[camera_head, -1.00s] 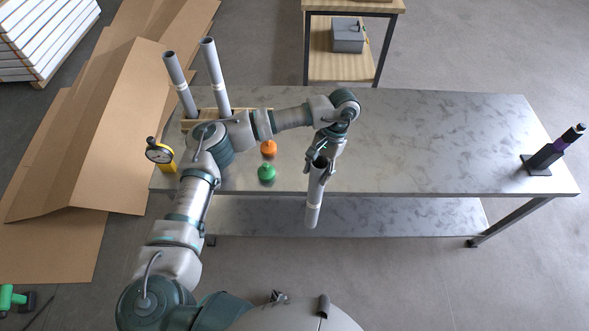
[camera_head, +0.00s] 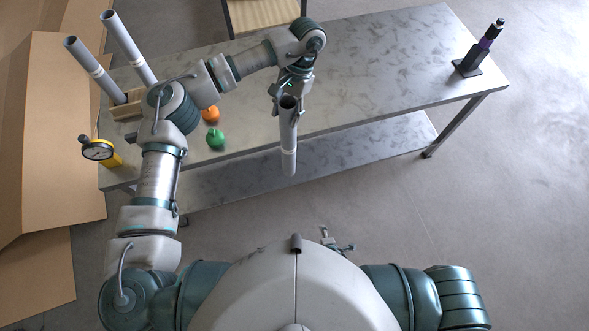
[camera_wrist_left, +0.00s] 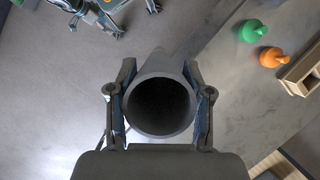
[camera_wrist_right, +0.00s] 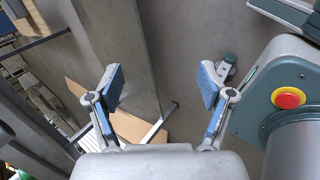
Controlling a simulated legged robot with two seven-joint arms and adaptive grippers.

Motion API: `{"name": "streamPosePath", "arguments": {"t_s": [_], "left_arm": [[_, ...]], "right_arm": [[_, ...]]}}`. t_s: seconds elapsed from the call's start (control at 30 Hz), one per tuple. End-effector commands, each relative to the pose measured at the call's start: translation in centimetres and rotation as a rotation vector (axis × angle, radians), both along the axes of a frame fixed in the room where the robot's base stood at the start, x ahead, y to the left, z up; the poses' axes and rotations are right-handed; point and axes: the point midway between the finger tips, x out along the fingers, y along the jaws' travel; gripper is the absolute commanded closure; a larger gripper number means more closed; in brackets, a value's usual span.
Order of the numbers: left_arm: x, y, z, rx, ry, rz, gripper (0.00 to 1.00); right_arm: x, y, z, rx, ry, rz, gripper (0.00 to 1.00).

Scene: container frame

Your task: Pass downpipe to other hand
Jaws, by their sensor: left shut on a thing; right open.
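A grey downpipe (camera_head: 288,140) hangs upright from my left gripper (camera_head: 288,103), in front of the table's near edge. In the left wrist view the open end of the downpipe (camera_wrist_left: 160,106) faces the camera, and the fingers of my left gripper (camera_wrist_left: 160,100) press on both its sides. My right gripper (camera_wrist_right: 163,88) is open and empty in the right wrist view. In the head view it shows only partly, low near my body (camera_head: 335,244), well apart from the downpipe.
The metal table (camera_head: 375,70) carries a wooden rack (camera_head: 128,108) with two more pipes, an orange object (camera_head: 211,114), a green object (camera_head: 216,139), a yellow dial gauge (camera_head: 98,150) and a dark stand (camera_head: 467,66). Floor before the table is clear.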

Motion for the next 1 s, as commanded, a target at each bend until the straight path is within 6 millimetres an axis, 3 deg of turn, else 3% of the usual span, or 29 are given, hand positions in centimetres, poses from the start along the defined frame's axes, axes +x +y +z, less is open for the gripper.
{"name": "streamPosePath", "arguments": {"t_s": [0.1,0.3,0.5,0.6,0.7,0.8,1.0], "left_arm": [[0.0,0.0,0.0,-0.001,-0.001,0.0,1.0],[0.0,0.0,0.1,-0.001,-0.001,0.0,1.0],[0.0,0.0,0.1,-0.001,-0.001,0.0,1.0],[0.0,0.0,0.1,-0.001,-0.001,0.0,1.0],[0.0,0.0,0.0,-0.001,-0.001,0.0,1.0],[0.0,0.0,0.0,-0.001,-0.001,0.0,1.0],[0.0,0.0,0.0,-0.001,-0.001,0.0,1.0]], "right_arm": [[4.2,3.6,6.0,-0.16,-0.196,0.256,0.2],[9.0,8.4,17.2,-0.489,-0.521,0.574,0.2],[11.2,11.4,29.3,-0.862,-0.806,0.738,0.2],[11.4,11.9,34.4,-1.03,-0.902,0.764,0.2],[11.3,12.2,38.3,-1.16,-0.964,0.771,0.2],[11.2,12.1,40.7,-1.247,-0.997,0.767,0.2],[12.0,12.3,42.2,-1.304,-1.016,0.763,0.2]]}}
